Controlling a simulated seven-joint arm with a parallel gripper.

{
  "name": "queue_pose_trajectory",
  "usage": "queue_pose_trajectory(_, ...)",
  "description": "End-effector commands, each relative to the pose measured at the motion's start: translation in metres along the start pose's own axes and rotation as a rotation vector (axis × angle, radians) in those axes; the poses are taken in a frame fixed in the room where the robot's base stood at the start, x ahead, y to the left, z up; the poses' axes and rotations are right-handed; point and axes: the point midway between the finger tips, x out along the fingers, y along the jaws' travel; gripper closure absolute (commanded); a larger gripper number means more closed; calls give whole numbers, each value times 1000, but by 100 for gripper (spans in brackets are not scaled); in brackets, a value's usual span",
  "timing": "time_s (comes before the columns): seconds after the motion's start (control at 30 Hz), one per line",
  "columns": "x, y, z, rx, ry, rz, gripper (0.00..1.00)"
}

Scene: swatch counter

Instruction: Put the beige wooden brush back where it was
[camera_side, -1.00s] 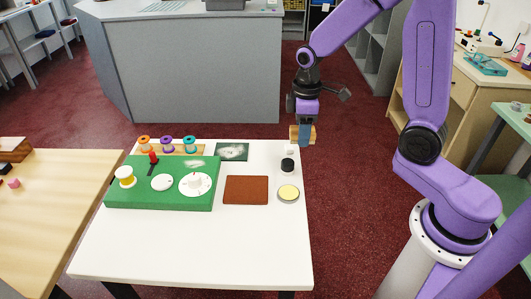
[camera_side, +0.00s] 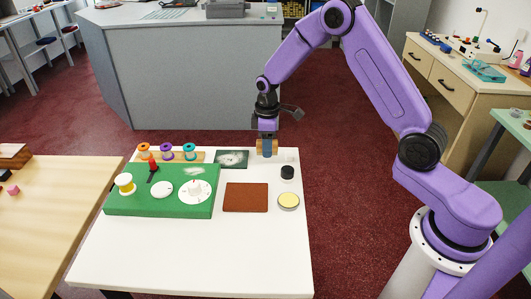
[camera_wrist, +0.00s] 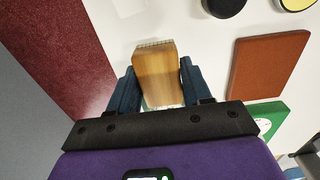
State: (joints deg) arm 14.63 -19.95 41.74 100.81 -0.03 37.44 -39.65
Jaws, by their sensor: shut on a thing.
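The beige wooden brush (camera_side: 267,147) is held in my gripper (camera_side: 266,153) at the back edge of the white table. In the wrist view the brush (camera_wrist: 155,74) is a wooden block with a bristly edge at its far end, between the two dark blue fingers. My gripper is shut on it. The side view does not clearly show whether the brush touches the tabletop. A dark green mat (camera_side: 231,159) with a whitish smear lies just left of the brush.
A brown pad (camera_side: 245,197), black-topped jar (camera_side: 287,172) and yellow tin (camera_side: 288,201) lie nearer. The table's front (camera_side: 190,255) is clear.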

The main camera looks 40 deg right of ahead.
Motion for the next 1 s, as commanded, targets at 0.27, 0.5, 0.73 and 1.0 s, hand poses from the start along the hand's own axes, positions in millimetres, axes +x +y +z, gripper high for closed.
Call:
queue_pose_trajectory(0.27,23,5,-5,-1,-3,-3,80)
queue_pose_trajectory(0.5,40,5,-6,-1,0,0,80)
queue_pose_trajectory(0.73,40,5,-6,-1,0,0,80)
queue_pose_trajectory(1.0,42,5,-6,0,0,0,26)
